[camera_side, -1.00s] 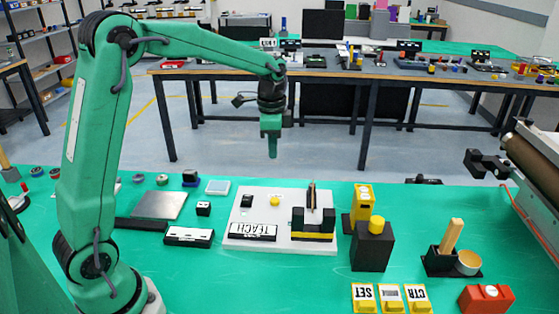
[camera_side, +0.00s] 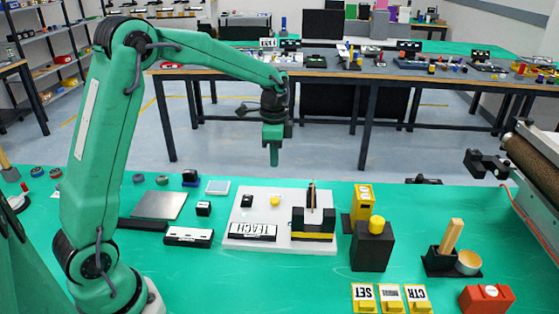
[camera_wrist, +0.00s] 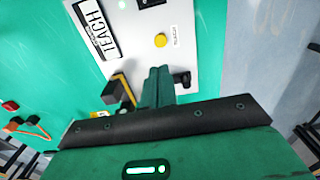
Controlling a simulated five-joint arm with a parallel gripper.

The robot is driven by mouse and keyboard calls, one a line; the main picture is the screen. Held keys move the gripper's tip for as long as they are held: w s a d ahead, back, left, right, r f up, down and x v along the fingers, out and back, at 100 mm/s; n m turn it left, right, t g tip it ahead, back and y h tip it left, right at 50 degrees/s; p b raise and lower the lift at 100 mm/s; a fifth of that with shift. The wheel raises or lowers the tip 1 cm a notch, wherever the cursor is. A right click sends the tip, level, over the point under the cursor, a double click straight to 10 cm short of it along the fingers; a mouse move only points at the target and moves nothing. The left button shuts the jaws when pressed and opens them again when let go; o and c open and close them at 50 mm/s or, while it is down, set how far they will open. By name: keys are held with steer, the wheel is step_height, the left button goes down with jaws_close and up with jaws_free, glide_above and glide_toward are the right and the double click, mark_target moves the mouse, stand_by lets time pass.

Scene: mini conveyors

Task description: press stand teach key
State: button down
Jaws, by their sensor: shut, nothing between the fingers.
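The stand is a white plate (camera_side: 262,213) on the green bench, with a TEACH label (camera_side: 253,231) along its front edge. A round yellow key (camera_side: 275,201) sits on the plate, and a black and yellow fork-like holder (camera_side: 312,226) stands at its right. In the wrist view the yellow key (camera_wrist: 161,40) lies just beyond my fingertips, with small print beside it. My gripper (camera_side: 274,162) is shut and empty, pointing down, well above the plate and apart from the key. The wrist view shows the closed green fingers (camera_wrist: 158,80) over the plate, hiding part of the holder.
Right of the plate stand a black block with a yellow button (camera_side: 372,243) and a yellow post (camera_side: 363,200). Yellow labelled blocks (camera_side: 390,299) and a red block (camera_side: 487,299) lie in front. A black-and-white bar (camera_side: 189,237) is left of the plate.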

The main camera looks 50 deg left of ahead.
mark_target(274, 201)
step_height(274, 201, down, 12)
steer(key=shift+r, duration=0.1)
stand_by(0.5)
steer(key=shift+s+f, duration=0.1)
steer(key=shift+f, duration=0.95)
step_height(274, 201, up, 16)
steer(key=shift+w+f, duration=0.25)
steer(key=shift+w, duration=0.15)
stand_by(0.8)
